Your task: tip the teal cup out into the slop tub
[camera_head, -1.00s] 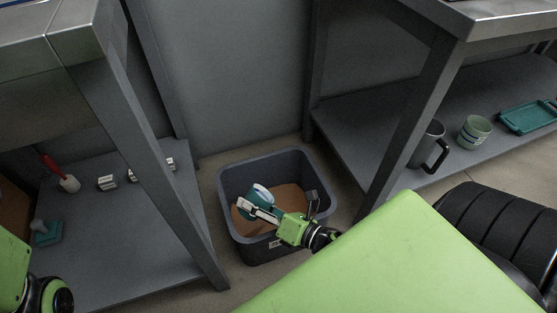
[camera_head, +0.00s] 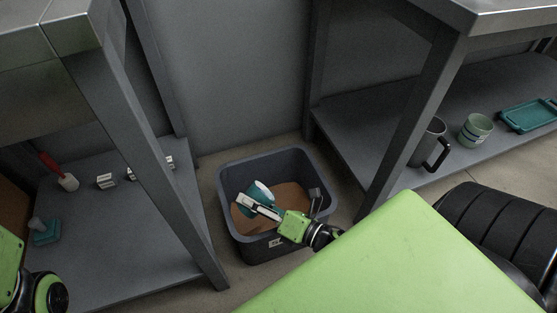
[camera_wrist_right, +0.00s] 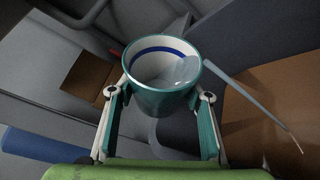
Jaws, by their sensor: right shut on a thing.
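The teal cup (camera_head: 261,189) is held in my right gripper (camera_head: 257,207), low over the slop tub (camera_head: 228,180). The tub is a dark grey open bin on the floor with brown contents (camera_head: 291,196). The cup is tilted in the head view, mostly its teal side showing. In the right wrist view the cup (camera_wrist_right: 160,103) sits between the two fingers, with a white inside, a blue band and a pale glossy patch inside. No falling stream is visible. My left gripper's fingers are out of view; only part of my left arm shows at lower left.
A left shelf (camera_head: 120,245) holds a red-handled brush (camera_head: 67,182), small white blocks (camera_head: 106,180) and a teal tool (camera_head: 45,232). A right shelf holds a dark mug (camera_head: 428,145), a green cup (camera_head: 475,131) and a teal tray (camera_head: 528,116). Table legs flank the tub.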

